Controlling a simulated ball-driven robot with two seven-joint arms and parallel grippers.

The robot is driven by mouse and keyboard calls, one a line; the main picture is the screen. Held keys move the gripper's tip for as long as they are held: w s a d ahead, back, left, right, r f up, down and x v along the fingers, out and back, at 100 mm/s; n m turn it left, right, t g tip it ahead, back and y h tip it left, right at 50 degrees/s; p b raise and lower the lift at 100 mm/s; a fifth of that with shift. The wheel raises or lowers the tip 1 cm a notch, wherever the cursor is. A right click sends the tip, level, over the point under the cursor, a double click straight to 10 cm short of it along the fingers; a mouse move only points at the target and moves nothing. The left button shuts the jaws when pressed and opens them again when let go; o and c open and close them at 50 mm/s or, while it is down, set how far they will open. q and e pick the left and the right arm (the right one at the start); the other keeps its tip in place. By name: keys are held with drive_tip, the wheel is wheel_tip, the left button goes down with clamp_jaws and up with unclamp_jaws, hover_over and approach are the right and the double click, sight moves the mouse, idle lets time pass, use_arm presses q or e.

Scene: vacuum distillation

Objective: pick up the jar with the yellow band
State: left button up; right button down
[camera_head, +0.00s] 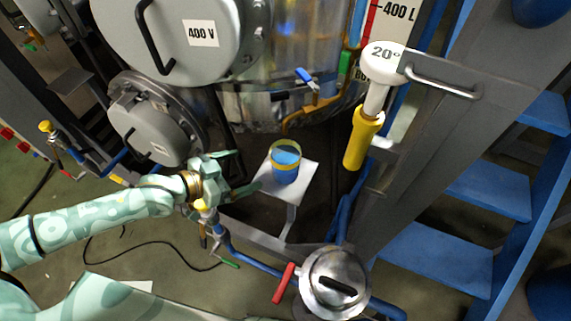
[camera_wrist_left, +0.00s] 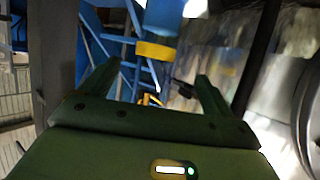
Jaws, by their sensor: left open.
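The jar (camera_head: 285,164) has blue contents and a yellow band around its top. It stands upright on a small white platform (camera_head: 299,183) in the middle of the head view. My left gripper (camera_head: 245,171) is open and empty, just left of the jar, with its fingers pointing toward it. A gap shows between the fingertips and the jar. In the left wrist view the picture looks upside down, and the jar (camera_wrist_left: 157,50) shows blurred beyond the two spread fingers. My right gripper is not in view.
A steel vessel with a large grey cover (camera_head: 170,40) stands behind the platform. A white-topped gauge with a yellow sleeve (camera_head: 362,138) rises right of the jar. Blue steps (camera_head: 490,190) are at right.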

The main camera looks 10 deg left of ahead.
use_arm(q)
drive_tip(key=b, duration=0.3)
approach(296, 154)
drive_tip(key=shift+w+a+f, duration=0.1)
drive_tip(key=shift+f, duration=0.3)
drive_tip(key=shift+w+d+f, duration=0.15)
drive_tip(key=shift+w+d, duration=0.25)
drive_tip(key=shift+w, duration=0.05)
drive_tip(key=b+x, duration=0.2)
drive_tip(key=shift+d+f, duration=0.15)
drive_tip(key=shift+d, duration=0.2)
drive_tip(key=shift+b+x, duration=0.5)
drive_tip(key=shift+x, duration=0.6)
drive_tip(key=shift+w, duration=0.15)
drive_tip(key=shift+r, duration=0.25)
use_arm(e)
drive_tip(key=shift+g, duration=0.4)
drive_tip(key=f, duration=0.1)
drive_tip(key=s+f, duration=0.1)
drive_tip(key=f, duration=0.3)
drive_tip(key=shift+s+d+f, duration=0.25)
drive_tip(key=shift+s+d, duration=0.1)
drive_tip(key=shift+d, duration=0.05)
use_arm(q)
drive_tip(key=shift+r, duration=0.1)
drive_tip(key=c, duration=1.4)
